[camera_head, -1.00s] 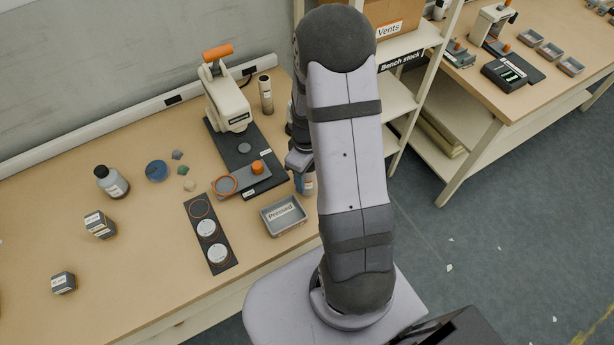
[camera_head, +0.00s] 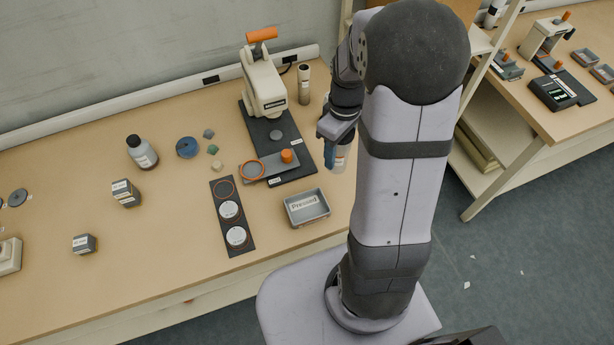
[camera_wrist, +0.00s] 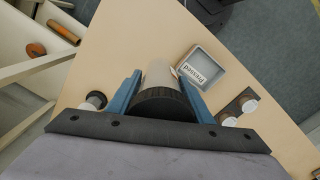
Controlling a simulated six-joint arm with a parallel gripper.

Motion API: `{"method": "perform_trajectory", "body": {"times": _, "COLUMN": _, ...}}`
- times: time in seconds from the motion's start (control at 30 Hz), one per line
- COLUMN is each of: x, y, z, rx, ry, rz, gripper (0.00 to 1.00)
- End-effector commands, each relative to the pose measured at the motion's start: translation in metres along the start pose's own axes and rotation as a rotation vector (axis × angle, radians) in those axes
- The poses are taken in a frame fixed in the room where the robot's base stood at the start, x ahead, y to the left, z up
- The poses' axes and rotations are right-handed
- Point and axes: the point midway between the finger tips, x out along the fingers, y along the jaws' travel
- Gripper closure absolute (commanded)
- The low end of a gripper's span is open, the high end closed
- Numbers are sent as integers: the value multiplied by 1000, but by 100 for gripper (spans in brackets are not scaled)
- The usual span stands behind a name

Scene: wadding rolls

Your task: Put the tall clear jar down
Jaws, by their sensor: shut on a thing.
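The tall clear jar (camera_head: 341,155) is at the right end of the bench, partly hidden by my gripper and arm. In the wrist view its dark ribbed lid (camera_wrist: 163,103) faces the camera, and its pale body (camera_wrist: 160,74) extends away from it. My gripper (camera_head: 335,148) is shut on the jar, with one blue finger on each side, as the wrist view (camera_wrist: 160,98) also shows. The jar looks roughly upright. I cannot tell whether its base touches the bench.
The Pressed tray (camera_head: 307,207) stands just in front and left of the jar. The press (camera_head: 263,90) and a slim capped container (camera_head: 304,85) stand behind. A dark strip with white discs (camera_head: 232,216) lies left of the tray. The shelf rack (camera_head: 480,85) is to the right.

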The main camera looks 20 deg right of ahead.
Motion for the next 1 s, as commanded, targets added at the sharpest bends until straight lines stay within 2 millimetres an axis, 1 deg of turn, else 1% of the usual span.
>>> {"method": "perform_trajectory", "body": {"times": 0.17, "x": 1, "y": -9, "z": -10, "rx": -39, "ry": 1, "rz": 1, "gripper": 79}}
{"method": "perform_trajectory", "body": {"times": 0.27, "x": 0, "y": -22, "z": -24, "rx": -93, "ry": 1, "rz": 1, "gripper": 79}}
{"method": "perform_trajectory", "body": {"times": 0.37, "x": -3, "y": -42, "z": -44, "rx": -172, "ry": 2, "rz": 2, "gripper": 79}}
{"method": "perform_trajectory", "body": {"times": 0.47, "x": -7, "y": -69, "z": -65, "rx": -271, "ry": 2, "rz": 1, "gripper": 79}}
{"method": "perform_trajectory", "body": {"times": 0.5, "x": -8, "y": -82, "z": -72, "rx": -312, "ry": 2, "rz": 2, "gripper": 79}}
{"method": "perform_trajectory", "body": {"times": 0.6, "x": -11, "y": -113, "z": -84, "rx": -406, "ry": 2, "rz": 1, "gripper": 79}}
{"method": "perform_trajectory", "body": {"times": 0.7, "x": -13, "y": -140, "z": -90, "rx": -484, "ry": 1, "rz": 1, "gripper": 79}}
{"method": "perform_trajectory", "body": {"times": 0.83, "x": -13, "y": -169, "z": -91, "rx": -550, "ry": 0, "rz": 0, "gripper": 79}}
{"method": "perform_trajectory", "body": {"times": 0.93, "x": -12, "y": -188, "z": -86, "rx": -550, "ry": 1, "rz": 0, "gripper": 79}}
{"method": "perform_trajectory", "body": {"times": 1.0, "x": -11, "y": -192, "z": -78, "rx": -494, "ry": 0, "rz": 0, "gripper": 79}}
